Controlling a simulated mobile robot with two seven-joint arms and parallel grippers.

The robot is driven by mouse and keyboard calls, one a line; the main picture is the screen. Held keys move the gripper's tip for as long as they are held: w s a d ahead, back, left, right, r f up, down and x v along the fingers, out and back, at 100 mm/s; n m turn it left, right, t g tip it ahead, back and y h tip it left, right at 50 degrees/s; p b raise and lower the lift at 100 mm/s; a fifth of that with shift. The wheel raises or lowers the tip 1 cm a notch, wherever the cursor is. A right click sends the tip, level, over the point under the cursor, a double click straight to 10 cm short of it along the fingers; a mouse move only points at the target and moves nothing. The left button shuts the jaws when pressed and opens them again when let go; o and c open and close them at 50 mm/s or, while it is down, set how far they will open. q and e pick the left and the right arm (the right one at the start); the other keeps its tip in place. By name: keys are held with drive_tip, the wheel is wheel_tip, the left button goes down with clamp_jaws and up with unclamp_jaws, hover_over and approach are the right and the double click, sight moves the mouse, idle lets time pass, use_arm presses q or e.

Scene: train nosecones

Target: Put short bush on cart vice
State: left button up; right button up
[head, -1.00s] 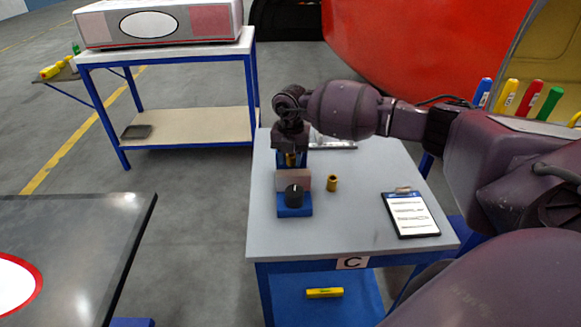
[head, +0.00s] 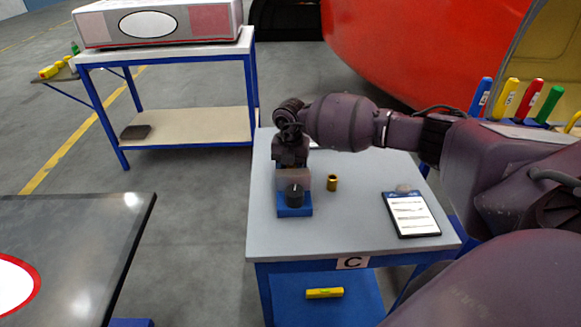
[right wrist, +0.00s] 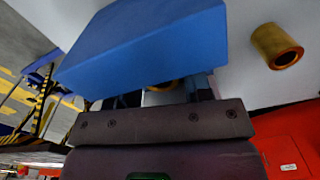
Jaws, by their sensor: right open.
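The vice (head: 295,211) stands on cart C (head: 360,225), with a blue base, a grey block and a black knob. My right gripper (head: 292,166) points down behind the vice's grey block, and its fingertips are hidden there. In the right wrist view, my open right gripper (right wrist: 167,88) has a brass ring-shaped piece (right wrist: 163,85) between its fingers, mostly hidden by the blue vice body (right wrist: 150,42). Another brass bush (head: 332,183) stands upright on the cart, right of the vice; it also shows in the wrist view (right wrist: 277,46). I cannot tell which piece is the short bush. My left gripper is out of view.
A clipboard (head: 411,215) lies on the cart's right side. A yellow bar (head: 324,293) lies on its lower shelf. A dark table (head: 110,235) stands at the left, and a blue-framed bench (head: 180,53) behind.

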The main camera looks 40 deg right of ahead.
wheel_tip(320, 180, up, 12)
drive_tip(key=shift+r, duration=0.15)
idle(0.4)
idle(0.4)
